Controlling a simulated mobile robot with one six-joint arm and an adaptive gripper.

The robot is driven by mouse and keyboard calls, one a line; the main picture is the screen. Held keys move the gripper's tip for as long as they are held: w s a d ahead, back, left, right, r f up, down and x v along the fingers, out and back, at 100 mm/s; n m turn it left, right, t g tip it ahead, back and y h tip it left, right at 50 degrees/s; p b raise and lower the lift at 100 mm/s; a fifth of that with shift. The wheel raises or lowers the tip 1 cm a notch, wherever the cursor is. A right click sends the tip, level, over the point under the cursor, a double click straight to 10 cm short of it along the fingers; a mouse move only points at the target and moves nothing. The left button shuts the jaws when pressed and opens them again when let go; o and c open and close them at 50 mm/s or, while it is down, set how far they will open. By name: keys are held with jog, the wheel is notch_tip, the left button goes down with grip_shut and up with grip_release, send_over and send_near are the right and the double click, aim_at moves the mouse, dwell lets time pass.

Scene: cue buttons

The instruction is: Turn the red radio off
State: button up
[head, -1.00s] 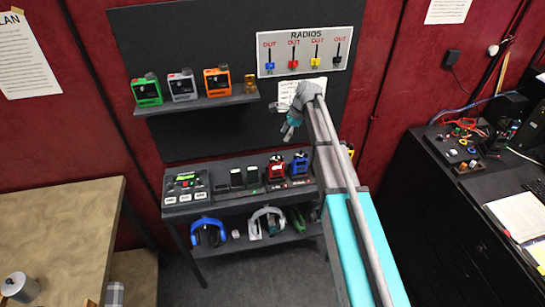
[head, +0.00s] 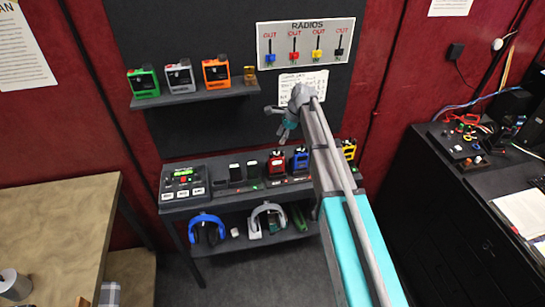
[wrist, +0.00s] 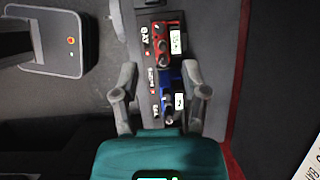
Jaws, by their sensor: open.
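The red radio (head: 277,164) stands on the lower bench in the charger row, left of the blue radio (head: 300,159). My gripper (head: 284,128) is in the air above and behind these two, pointing down. In the wrist view the red radio (wrist: 166,42) lies ahead of the fingertips, with a knob and a pale label. The blue radio (wrist: 170,95) shows between my open fingers (wrist: 161,85), which appear to hold nothing. I cannot tell which part of the red radio is its switch.
A yellow radio (head: 348,149) stands right of my arm. Green (head: 143,82), grey (head: 180,78) and orange radios (head: 216,74) sit on the upper shelf. Headphones (head: 207,229) lie below the bench. A key panel (head: 305,44) hangs on the wall.

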aim_at(272, 153)
jog(key=shift+b+x, duration=3.9)
jog(key=shift+x, duration=0.65)
jog(key=shift+d, duration=0.1)
grip_shut()
